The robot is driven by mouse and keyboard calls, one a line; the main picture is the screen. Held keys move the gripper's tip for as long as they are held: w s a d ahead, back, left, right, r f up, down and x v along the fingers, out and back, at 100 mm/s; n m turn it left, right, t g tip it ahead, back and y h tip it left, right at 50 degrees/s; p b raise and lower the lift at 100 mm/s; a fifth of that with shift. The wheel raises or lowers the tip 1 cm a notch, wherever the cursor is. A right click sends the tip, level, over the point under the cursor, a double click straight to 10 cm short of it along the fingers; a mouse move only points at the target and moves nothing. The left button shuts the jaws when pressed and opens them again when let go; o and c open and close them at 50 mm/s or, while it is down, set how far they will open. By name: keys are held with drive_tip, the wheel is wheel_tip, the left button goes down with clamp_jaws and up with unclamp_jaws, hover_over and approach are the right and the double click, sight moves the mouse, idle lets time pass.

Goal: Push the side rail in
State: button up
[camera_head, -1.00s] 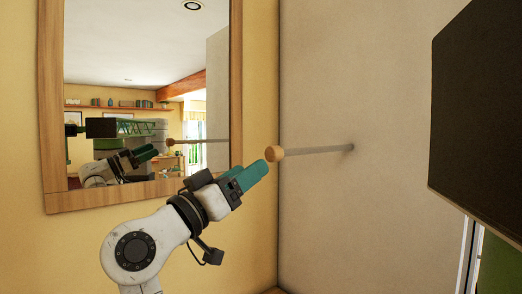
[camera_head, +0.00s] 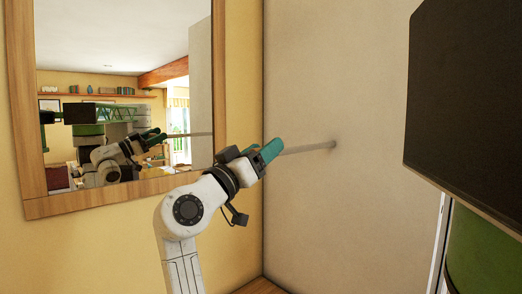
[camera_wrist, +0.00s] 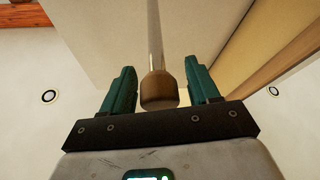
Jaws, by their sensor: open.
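The side rail (camera_head: 308,149) is a thin grey rod that sticks out from the pale wall. In the wrist view its rod (camera_wrist: 154,35) runs up the middle and ends in a round wooden knob (camera_wrist: 158,91). My gripper (camera_head: 273,150) has teal fingers and reaches toward the wall. In the wrist view my gripper (camera_wrist: 163,85) is open, with the knob between its two fingers and a gap on each side. The knob lies close to the dark palm bar; I cannot tell whether they touch. In the head view the fingers hide the knob.
A wood-framed mirror (camera_head: 120,201) hangs on the yellow wall at left and reflects my arm and the room. A large dark panel (camera_head: 465,100) stands out at right. The pale wall (camera_head: 340,220) is bare around the rod.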

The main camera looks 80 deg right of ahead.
clamp_jaws()
idle(0.4)
drive_tip(key=s+d+b, duration=0.1)
drive_tip(key=s+d, duration=0.3)
drive_tip(key=d, duration=0.2)
drive_tip(key=s+d+b, duration=0.1)
drive_tip(key=s+d, duration=0.3)
drive_tip(key=d, duration=0.3)
drive_tip(key=s+d+b, duration=0.1)
drive_tip(key=s+d, duration=0.3)
drive_tip(key=d, duration=0.3)
drive_tip(key=shift+s+d+b, duration=0.1)
drive_tip(key=shift+s+b, duration=0.05)
drive_tip(key=shift+b, duration=0.25)
unclamp_jaws()
